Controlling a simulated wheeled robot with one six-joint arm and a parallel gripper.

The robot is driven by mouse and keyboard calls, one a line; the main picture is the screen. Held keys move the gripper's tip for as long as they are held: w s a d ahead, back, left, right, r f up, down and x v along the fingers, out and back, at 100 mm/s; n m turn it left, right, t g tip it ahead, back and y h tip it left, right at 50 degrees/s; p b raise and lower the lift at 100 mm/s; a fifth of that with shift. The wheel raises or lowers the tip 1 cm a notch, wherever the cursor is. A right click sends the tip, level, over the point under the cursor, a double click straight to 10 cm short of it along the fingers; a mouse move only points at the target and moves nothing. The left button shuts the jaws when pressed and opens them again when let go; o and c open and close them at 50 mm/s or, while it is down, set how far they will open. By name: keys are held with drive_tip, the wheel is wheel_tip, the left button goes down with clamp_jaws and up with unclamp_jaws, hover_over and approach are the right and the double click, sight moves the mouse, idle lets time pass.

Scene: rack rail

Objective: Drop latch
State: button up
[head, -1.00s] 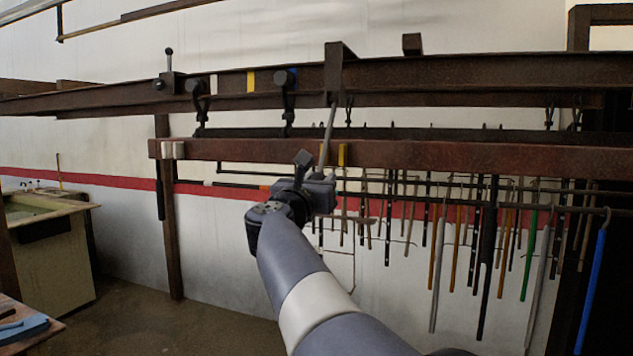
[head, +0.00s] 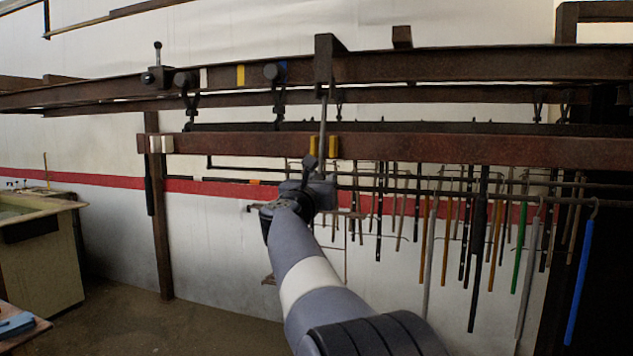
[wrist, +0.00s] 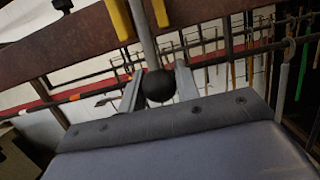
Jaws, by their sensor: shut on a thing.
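A grey rod (head: 323,125) hangs from a dark bracket (head: 325,62) on the upper rail and stands nearly upright. It ends in a black ball (wrist: 158,86), seen in the wrist view. My gripper (wrist: 158,84) is shut on the ball, with one finger on each side. In the head view my gripper (head: 316,178) is just below the lower rail. The rod passes in front of the lower rail between two yellow blocks (head: 334,147). A dark block with an upright, ball-topped lever (head: 157,58) sits at the upper rail's left; I cannot tell which part is the latch.
The brown lower rail (head: 430,149) crosses close above my gripper. Two hangers (head: 275,85) (head: 188,90) hang on the upper rail to the left. Many rods and tools hang behind and right, including a blue one (head: 580,280). A sink (head: 35,250) stands far left.

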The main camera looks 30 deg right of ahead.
drive_tip(key=shift+w+d+f+p, duration=0.1)
drive_tip(key=shift+w+d+p, duration=0.15)
drive_tip(key=shift+w+d, duration=0.6)
drive_tip(key=shift+w+d+f+p, duration=0.1)
drive_tip(key=shift+w+d+p, duration=0.1)
drive_tip(key=shift+w+d, duration=0.6)
drive_tip(key=shift+s+d, duration=0.2)
drive_tip(key=o, duration=0.9)
drive_tip(key=shift+r+b+v, duration=0.2)
drive_tip(key=shift+b+v, duration=0.2)
drive_tip(key=shift+v, duration=0.75)
drive_tip(key=shift+r+b+v, duration=0.25)
drive_tip(key=shift+b+v, duration=0.2)
drive_tip(key=shift+v, duration=0.7)
drive_tip(key=shift+r+b+v, duration=0.2)
drive_tip(key=shift+b+v, duration=0.2)
drive_tip(key=shift+v, duration=0.75)
drive_tip(key=shift+s+a, duration=0.1)
drive_tip(key=shift+a, duration=0.05)
